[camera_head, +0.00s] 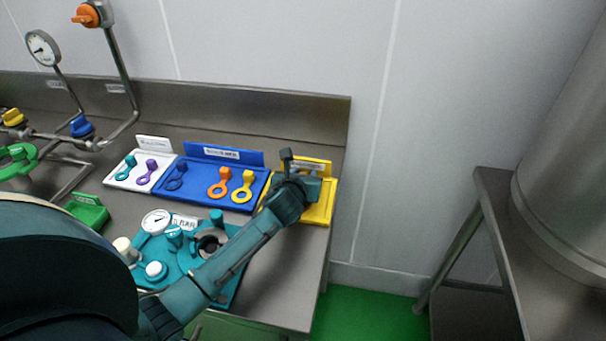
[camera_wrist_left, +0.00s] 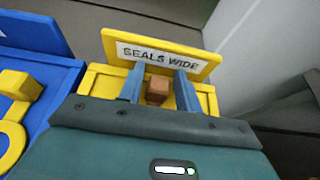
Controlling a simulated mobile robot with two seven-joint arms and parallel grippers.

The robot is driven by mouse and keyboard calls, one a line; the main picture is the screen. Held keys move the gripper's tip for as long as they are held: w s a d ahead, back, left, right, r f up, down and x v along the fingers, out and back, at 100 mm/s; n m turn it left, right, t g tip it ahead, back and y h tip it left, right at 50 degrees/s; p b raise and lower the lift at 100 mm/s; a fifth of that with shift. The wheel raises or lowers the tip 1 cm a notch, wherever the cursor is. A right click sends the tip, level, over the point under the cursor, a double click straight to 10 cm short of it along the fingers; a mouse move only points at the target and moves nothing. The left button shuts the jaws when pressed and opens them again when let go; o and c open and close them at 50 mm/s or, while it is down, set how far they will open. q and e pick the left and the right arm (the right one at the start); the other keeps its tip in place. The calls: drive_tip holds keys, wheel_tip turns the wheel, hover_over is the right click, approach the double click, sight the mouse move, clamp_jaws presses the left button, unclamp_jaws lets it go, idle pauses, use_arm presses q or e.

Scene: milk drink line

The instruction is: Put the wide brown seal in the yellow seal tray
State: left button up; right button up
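The yellow seal tray (camera_head: 320,211) sits at the right end of the steel table. In the left wrist view the tray (camera_wrist_left: 206,98) has a back plate labelled "SEALS WIDE". My left gripper (camera_head: 302,184) is over the tray and covers much of it in the head view. In the left wrist view a brown block (camera_wrist_left: 157,90), part of the wide brown seal, is between the two blue fingers (camera_wrist_left: 160,78), with small gaps on both sides. The gripper looks open around it. The rest of the seal is hidden behind the gripper body. My right gripper is not in view.
A blue tray (camera_head: 237,204) with orange, yellow and dark blue seals adjoins on the left. A white tray (camera_head: 130,187) with teal and purple seals stands beyond. A teal fixture (camera_head: 190,262) with a gauge lies below my arm. The table's right edge is close.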

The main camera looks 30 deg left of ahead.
use_arm(q)
drive_tip(key=shift+o, duration=0.6)
drive_tip(key=shift+f, duration=0.1)
drive_tip(key=shift+s+r, duration=0.15)
drive_tip(key=shift+r, duration=0.05)
drive_tip(key=p+v, duration=0.1)
drive_tip(key=v, duration=1)
drive_tip(key=shift+s+d+r, duration=0.15)
drive_tip(key=shift+s+r, duration=0.1)
drive_tip(key=shift+s, duration=0.05)
